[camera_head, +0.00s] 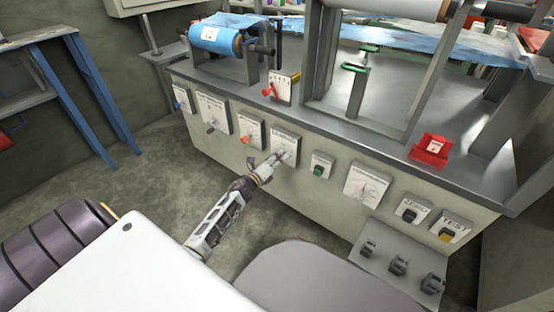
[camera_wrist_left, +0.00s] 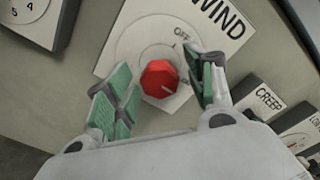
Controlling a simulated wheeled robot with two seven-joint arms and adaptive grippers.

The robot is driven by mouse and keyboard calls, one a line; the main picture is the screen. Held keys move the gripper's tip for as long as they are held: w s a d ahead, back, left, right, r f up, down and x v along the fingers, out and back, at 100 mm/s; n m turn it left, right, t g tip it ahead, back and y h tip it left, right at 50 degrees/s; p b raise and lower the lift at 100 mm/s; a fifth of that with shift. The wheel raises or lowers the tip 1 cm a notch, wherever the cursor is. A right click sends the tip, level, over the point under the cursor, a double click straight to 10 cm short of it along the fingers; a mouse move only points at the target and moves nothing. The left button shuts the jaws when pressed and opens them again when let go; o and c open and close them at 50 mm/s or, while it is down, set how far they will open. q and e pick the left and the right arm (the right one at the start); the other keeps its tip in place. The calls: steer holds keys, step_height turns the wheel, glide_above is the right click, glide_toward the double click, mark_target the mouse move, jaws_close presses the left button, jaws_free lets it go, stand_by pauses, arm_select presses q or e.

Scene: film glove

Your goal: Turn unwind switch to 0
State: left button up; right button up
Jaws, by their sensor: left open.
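The switch plate (camera_wrist_left: 128,40) shows in the left wrist view, with the visible letters "WIND" and an "OFF" mark. The first part of the word is out of frame. Its red knob (camera_wrist_left: 160,78) has a short white line towards the lower right. My left gripper (camera_wrist_left: 162,92) is open, with one green-padded finger on each side of the knob. I cannot tell whether either finger touches it. In the head view my left gripper (camera_head: 277,160) is at the front of a white plate (camera_head: 285,142) on the machine and hides its knob. My right gripper is not in view.
A plate marked "CREEP" (camera_wrist_left: 268,101) lies to the right in the wrist view. In the head view, a green button (camera_head: 319,170) and a dial plate (camera_head: 367,185) are right of my gripper. A plate with an orange-red knob (camera_head: 246,139) is left. Floor (camera_head: 165,160) is clear at left.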

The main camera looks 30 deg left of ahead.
arm_select(q)
steer(key=shift+c, duration=0.3)
steer(key=c, duration=1)
steer(key=shift+o, duration=0.2)
